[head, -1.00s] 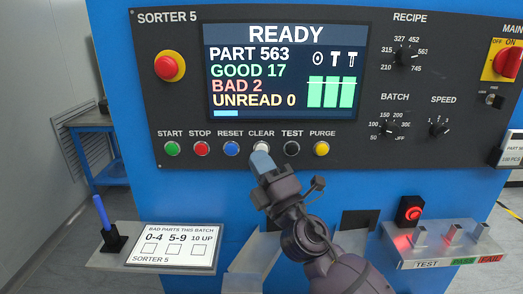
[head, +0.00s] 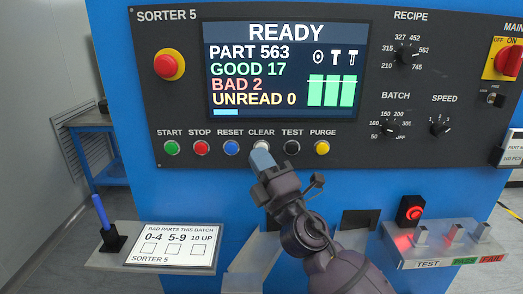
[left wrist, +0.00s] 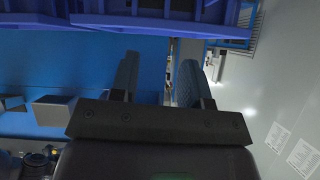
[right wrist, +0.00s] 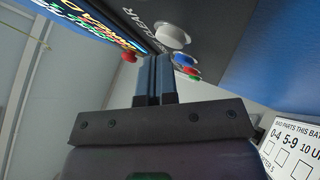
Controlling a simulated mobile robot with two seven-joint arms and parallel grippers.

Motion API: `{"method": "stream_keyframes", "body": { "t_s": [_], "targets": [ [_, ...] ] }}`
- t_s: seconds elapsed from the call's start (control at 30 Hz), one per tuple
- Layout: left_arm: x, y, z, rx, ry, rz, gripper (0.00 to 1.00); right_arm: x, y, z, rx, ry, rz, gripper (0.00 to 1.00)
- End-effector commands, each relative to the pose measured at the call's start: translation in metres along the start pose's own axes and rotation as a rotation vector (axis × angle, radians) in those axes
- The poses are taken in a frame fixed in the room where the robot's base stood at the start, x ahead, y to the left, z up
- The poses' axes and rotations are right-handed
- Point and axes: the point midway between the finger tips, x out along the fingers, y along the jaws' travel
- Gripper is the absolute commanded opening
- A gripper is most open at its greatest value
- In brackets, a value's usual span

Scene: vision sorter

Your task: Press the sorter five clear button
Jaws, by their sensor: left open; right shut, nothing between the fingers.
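The sorter five panel (head: 370,165) shows a screen (head: 280,70) reading READY, PART 563, GOOD 17, BAD 2, UNREAD 0. The white CLEAR button (head: 261,146) sits in the button row between the blue RESET and black TEST buttons. My right gripper (head: 262,160) is shut and empty, its fingertips just below the CLEAR button in the head view; I cannot tell if they touch it. In the right wrist view the white button (right wrist: 172,36) is just beyond the shut fingers (right wrist: 154,62). My left gripper (left wrist: 160,75) is open and empty, seen only in its wrist view.
The RESET button (head: 232,147) and TEST button (head: 291,147) are close on either side. A red emergency knob (head: 167,66) is at upper left. A shelf with a tally card (head: 172,247) and a blue pen (head: 101,212) juts out at lower left. A test shelf (head: 450,255) juts out at lower right.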

Motion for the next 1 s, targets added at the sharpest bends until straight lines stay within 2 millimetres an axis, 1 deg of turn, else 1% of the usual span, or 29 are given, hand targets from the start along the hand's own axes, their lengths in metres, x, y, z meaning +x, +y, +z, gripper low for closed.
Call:
{"method": "stream_keyframes", "body": {
  "t_s": [0.37, 1.0],
  "targets": [
    [0.0014, 0.0003, -0.0024, 0.000, 0.005, 0.001, 0.43, 0.0006, 0.0002, 0.0005, -0.001, 0.000, 0.001, 0.00],
    [-0.0007, 0.0001, 0.0059, -0.001, -0.008, -0.001, 0.43, 0.0050, -0.0027, 0.0036, -0.001, 0.000, 0.001, 0.00]
  ]
}}
